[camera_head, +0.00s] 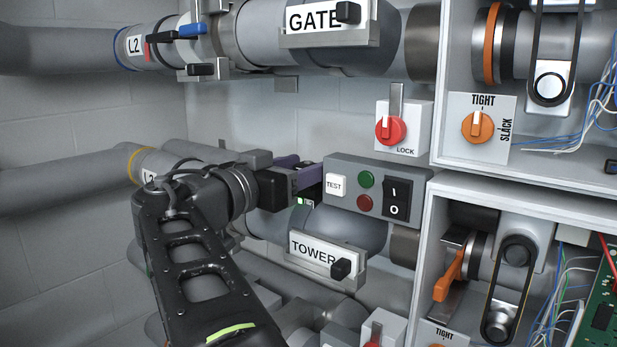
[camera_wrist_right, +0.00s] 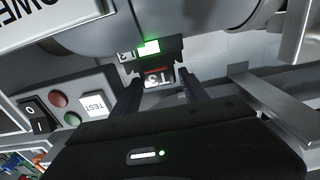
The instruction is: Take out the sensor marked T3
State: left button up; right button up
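The sensor marked T3 (camera_wrist_right: 158,78) shows in the right wrist view as a dark block with an upside-down label and a red strip. It sits under the grey pipe, beside a small green-lit display (camera_wrist_right: 149,48). My right gripper (camera_wrist_right: 160,88) is open, with one finger on each side of the sensor's label end. I cannot tell whether the fingers touch it. In the head view my right gripper (camera_head: 308,178) is left of the grey switch box and hides the sensor; the lit display (camera_head: 304,201) shows just below it. My left gripper is out of view.
The grey switch box (camera_head: 348,168) with TEST button and rocker switch is close on the gripper's right. The TOWER plate (camera_head: 318,252) is below, and the GATE plate (camera_head: 318,28) above. A red LOCK knob (camera_head: 390,130) and open cabinets with wires are to the right.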

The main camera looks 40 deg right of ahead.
aim_at(302, 167)
grip_shut()
dwell(0.3)
jog(key=shift+r, duration=0.1)
notch_tip(302, 167, up, 10)
jog(key=shift+f+p, duration=0.1)
jog(key=shift+p, duration=0.3)
dwell(0.7)
